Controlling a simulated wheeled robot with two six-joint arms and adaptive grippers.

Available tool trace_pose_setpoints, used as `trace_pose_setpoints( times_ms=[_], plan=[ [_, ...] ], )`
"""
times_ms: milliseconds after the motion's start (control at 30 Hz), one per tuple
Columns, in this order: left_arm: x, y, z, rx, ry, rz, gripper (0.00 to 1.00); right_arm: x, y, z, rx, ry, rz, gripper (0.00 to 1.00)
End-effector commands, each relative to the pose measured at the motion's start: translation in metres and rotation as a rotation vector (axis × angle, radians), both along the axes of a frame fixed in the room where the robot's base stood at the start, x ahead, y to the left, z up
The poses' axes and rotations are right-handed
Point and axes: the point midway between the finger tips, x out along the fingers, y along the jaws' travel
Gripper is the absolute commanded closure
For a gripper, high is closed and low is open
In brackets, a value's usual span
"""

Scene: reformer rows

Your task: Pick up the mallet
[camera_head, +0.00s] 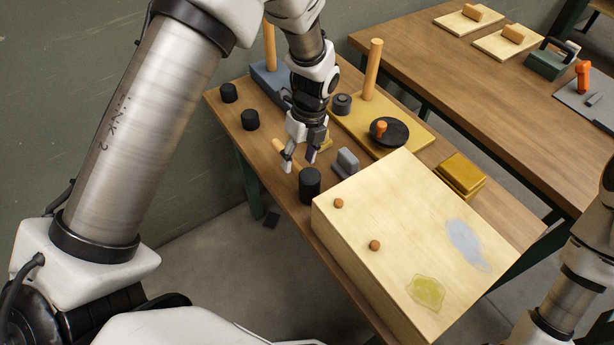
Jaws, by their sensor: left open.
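The mallet appears to be the piece with a light wooden handle (279,147) and a black cylindrical head (309,185) on the near table's left part. The handle slants from upper left toward the head, and my gripper hides part of it. My left gripper (299,161) is open and points down over the handle, just behind the black head. Its two fingers appear on either side of the handle; whether they touch it cannot be told. My right arm shows at the lower right, but its gripper is out of view.
A large pale wooden box (400,235) fills the table's near right. A grey block (345,162) stands close right of the mallet head. Behind are a board with a post (372,70), a black disc (389,133) and a yellow block (461,175). Black cylinders (250,120) stand left.

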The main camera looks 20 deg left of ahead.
Motion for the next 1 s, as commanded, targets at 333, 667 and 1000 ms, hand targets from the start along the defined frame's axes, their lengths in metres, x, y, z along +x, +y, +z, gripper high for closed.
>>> trace_pose_setpoints(
  times_ms=[333,667,1000],
  plan=[
    [-0.009,0.003,-0.043,0.001,0.001,0.0,0.45,0.001,0.0,0.009,0.0,-0.001,-0.001,0.6],
    [-0.009,0.003,-0.043,0.0,0.001,-0.001,1.0,0.0,0.0,0.009,0.0,-0.001,-0.001,0.6],
    [-0.009,0.003,-0.041,0.0,0.0,0.0,1.0,0.0,0.0,0.008,0.0,-0.001,-0.001,0.6]
  ],
)
